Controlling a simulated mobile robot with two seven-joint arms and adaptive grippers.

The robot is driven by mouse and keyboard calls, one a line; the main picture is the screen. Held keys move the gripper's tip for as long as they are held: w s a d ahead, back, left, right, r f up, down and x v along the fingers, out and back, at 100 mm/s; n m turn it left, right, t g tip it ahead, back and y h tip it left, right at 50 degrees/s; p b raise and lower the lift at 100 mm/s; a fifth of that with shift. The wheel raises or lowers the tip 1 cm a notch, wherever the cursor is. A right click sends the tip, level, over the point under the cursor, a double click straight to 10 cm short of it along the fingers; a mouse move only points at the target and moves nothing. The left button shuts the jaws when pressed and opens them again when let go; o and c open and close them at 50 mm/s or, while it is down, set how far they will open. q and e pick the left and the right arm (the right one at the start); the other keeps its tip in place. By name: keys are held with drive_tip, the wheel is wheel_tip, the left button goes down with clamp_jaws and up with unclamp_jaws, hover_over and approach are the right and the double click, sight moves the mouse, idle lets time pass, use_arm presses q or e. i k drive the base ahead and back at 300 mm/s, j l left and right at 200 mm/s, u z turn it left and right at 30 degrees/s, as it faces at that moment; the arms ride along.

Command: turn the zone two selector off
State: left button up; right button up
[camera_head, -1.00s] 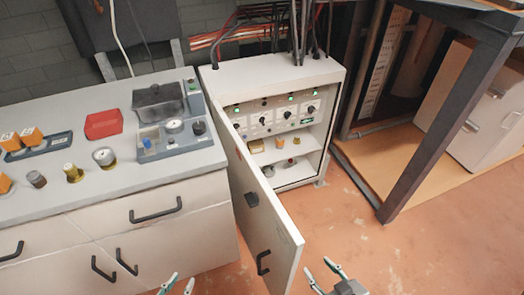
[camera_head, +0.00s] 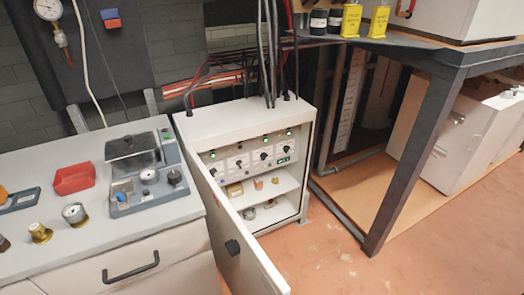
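The white control cabinet (camera_head: 181,127) stands in the middle with its door (camera_head: 236,235) swung open toward me. Inside, a panel (camera_head: 225,165) carries a row of several black rotary selectors, with green lamps above them. One selector (camera_head: 239,163) is left of centre and another (camera_head: 263,156) is right of it. The labels are too small to read, so I cannot tell which selector is zone two or how its knob is set. Neither of my grippers shows in the head view now.
A grey counter (camera_head: 110,225) with a red tray (camera_head: 74,178) and a grey device (camera_head: 146,165) stands at left. The open door edge juts toward me. A dark-framed table (camera_head: 411,150) stands at right. The floor (camera_head: 340,262) before the cabinet is clear.

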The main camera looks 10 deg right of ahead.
sight(286, 148)
drive_tip(key=k+l, duration=0.15)
drive_tip(key=l, duration=0.15)
drive_tip(key=k+l, duration=0.1)
drive_tip(key=l, duration=0.25)
drive_tip(key=k+l, duration=0.1)
drive_tip(key=l, duration=0.85)
drive_tip(key=i+l, duration=0.15)
drive_tip(key=l, duration=0.15)
drive_tip(key=i+l, duration=0.15)
drive_tip(key=l, duration=0.2)
drive_tip(key=i+l, duration=0.15)
drive_tip(key=l, duration=0.15)
drive_tip(key=i+l, duration=0.1)
drive_tip(key=i, duration=0.5)
drive_tip(key=i+l, duration=0.1)
drive_tip(key=i, duration=0.5)
